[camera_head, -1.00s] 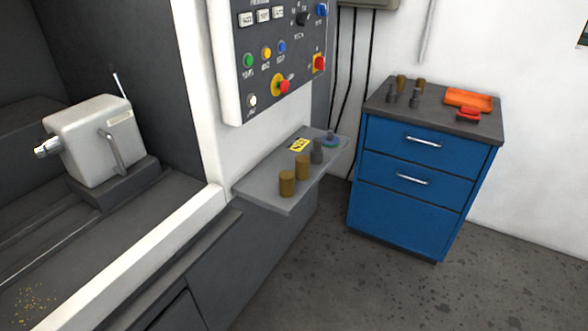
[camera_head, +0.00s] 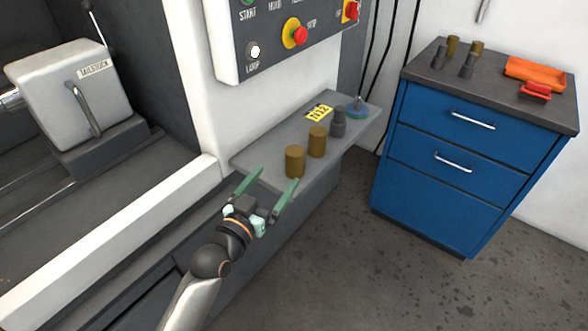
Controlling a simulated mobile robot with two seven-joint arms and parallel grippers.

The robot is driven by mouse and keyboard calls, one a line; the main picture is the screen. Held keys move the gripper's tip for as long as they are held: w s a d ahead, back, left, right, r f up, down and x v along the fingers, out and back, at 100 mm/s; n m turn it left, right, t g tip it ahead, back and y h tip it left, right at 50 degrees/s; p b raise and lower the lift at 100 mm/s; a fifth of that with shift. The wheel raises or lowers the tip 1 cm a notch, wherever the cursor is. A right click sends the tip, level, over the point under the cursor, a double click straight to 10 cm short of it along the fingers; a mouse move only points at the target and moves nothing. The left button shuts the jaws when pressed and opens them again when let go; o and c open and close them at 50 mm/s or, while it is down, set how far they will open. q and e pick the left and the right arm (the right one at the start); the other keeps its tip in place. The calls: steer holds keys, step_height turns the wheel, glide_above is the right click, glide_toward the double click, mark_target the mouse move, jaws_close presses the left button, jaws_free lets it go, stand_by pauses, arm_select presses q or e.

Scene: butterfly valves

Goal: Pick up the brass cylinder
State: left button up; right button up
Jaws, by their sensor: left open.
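Two brass cylinders stand upright on the grey shelf (camera_head: 262,160) below the control panel. The nearer brass cylinder (camera_head: 295,161) is at the shelf's front part, and the other brass cylinder (camera_head: 317,141) stands just behind it to the right. My left gripper (camera_head: 268,180) is open and empty, with its two green fingers pointing at the shelf. Its fingertips are just short of the nearer cylinder, in front and to the left of it, and do not appear to touch it. My right gripper is not in view.
A blue cabinet (camera_head: 470,160) at right bears more cylinders and an orange tray (camera_head: 534,73). The control panel (camera_head: 280,30) overhangs the shelf.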

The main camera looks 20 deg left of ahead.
arm_select(q)
glide_toward(295, 149)
steer(key=w, duration=0.1)
steer(key=w+d+r, duration=0.1)
steer(key=w+d, duration=0.1)
steer(key=shift+w+r, duration=0.1)
steer(key=shift+r, duration=0.2)
steer(key=shift+w+f+b, duration=0.2)
steer(key=shift+w+f, duration=0.05)
steer(key=shift+w, duration=1.05)
steer(key=shift+w+f+b, duration=0.15)
steer(key=shift+w+f, duration=0.1)
steer(key=shift+w, duration=1.05)
jaws_close()
steer(key=shift+r, duration=0.3)
